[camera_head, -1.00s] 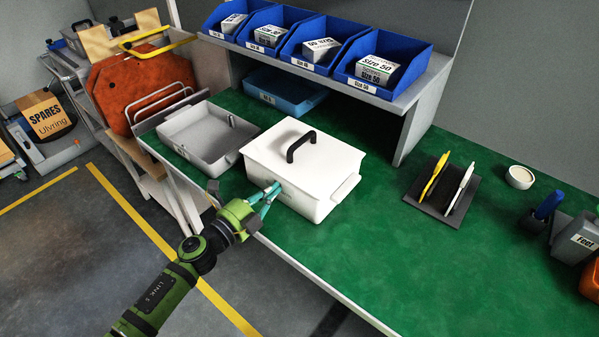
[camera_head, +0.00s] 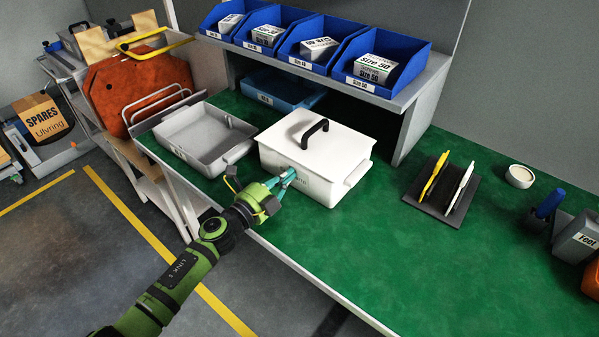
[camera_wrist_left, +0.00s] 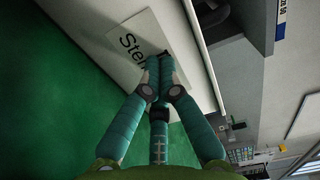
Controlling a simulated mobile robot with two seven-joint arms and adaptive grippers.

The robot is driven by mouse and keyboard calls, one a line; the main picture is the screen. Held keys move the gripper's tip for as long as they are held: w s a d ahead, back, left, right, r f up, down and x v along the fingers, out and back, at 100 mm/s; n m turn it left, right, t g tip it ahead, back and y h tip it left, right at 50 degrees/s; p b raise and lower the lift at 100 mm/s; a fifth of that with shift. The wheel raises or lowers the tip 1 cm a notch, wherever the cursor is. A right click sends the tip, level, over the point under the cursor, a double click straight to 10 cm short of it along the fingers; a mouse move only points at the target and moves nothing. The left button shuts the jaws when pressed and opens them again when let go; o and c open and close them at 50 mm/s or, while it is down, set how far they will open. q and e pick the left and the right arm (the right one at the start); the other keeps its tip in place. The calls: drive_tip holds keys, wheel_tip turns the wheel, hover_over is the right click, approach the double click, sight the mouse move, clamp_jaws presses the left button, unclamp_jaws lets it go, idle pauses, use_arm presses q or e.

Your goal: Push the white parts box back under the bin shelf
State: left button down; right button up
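The white parts box (camera_head: 318,150) stands on the green bench top, with its lid on and a black handle (camera_head: 301,141) on top. It is in front of the bin shelf (camera_head: 408,88), and the shelf's overhang is behind it. My left gripper (camera_head: 288,174) is at the box's front face, with its teal fingertips against or very near it. In the left wrist view the fingers (camera_wrist_left: 158,78) are together in front of the box's label (camera_wrist_left: 140,50), with nothing seen between them. My right gripper is not in view.
A grey tray (camera_head: 188,150) lies left of the box. A blue bin (camera_head: 285,90) sits under the shelf behind. A dark pen holder (camera_head: 429,205) and a small white bowl (camera_head: 519,177) are to the right. The green bench top (camera_head: 375,255) at front right is clear.

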sight(297, 168)
use_arm(q)
drive_tip(key=shift+x, duration=0.85)
drive_tip(key=shift+b+x, duration=0.8)
drive_tip(key=shift+x, duration=0.4)
drive_tip(key=shift+b+x, duration=1.55)
drive_tip(key=shift+x, duration=1.25)
